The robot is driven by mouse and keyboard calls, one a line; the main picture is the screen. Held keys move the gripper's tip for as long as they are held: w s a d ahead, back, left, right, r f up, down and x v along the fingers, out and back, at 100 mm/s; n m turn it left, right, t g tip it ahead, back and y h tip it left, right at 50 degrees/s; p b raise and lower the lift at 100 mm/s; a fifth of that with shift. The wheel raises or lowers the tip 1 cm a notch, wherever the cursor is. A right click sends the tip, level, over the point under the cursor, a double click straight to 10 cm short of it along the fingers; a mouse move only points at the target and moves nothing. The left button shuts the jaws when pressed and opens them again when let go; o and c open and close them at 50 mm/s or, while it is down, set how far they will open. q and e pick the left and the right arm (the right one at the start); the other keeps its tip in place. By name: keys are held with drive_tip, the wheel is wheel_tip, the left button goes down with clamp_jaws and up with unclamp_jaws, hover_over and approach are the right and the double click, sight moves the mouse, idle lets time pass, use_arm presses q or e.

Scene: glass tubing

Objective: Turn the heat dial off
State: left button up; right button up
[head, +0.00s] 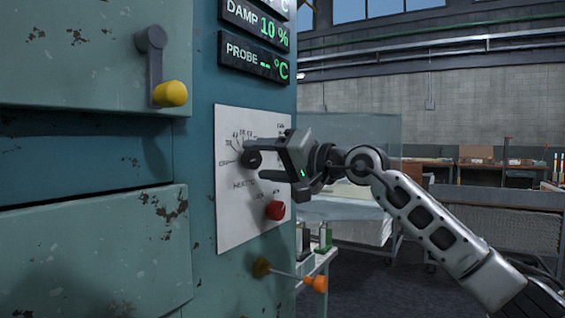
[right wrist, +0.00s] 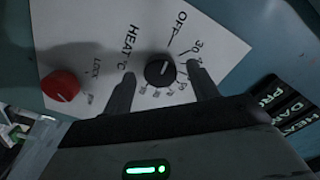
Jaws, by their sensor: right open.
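The heat dial (head: 252,160) is a small round black knob on a white panel (head: 232,215) of the teal cabinet. It also shows in the right wrist view (right wrist: 160,74), with OFF and 30 printed beside it and a short pale mark on its face. I cannot tell exactly which setting that mark points at. My right gripper (head: 267,160) is open at the panel. In the right wrist view its two fingers (right wrist: 160,82) stand on either side of the dial, with gaps visible. My left gripper is not in view.
A red knob (head: 275,210) marked LOCK sits below the dial. A yellow-handled crank (head: 170,94) is on the cabinet door at left. A rod with an orange knob (head: 315,283) sticks out below. Displays (head: 254,60) hang above; DAMP reads 10 %, PROBE shows dashes.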

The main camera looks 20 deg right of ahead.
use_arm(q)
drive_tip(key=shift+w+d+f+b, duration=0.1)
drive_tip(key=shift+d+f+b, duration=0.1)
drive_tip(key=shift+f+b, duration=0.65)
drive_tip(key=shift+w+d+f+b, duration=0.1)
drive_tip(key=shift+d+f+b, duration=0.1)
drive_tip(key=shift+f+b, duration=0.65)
use_arm(e)
drive_tip(key=v, duration=1.5)
drive_tip(key=shift+s+d, duration=0.2)
drive_tip(key=shift+s, duration=0.1)
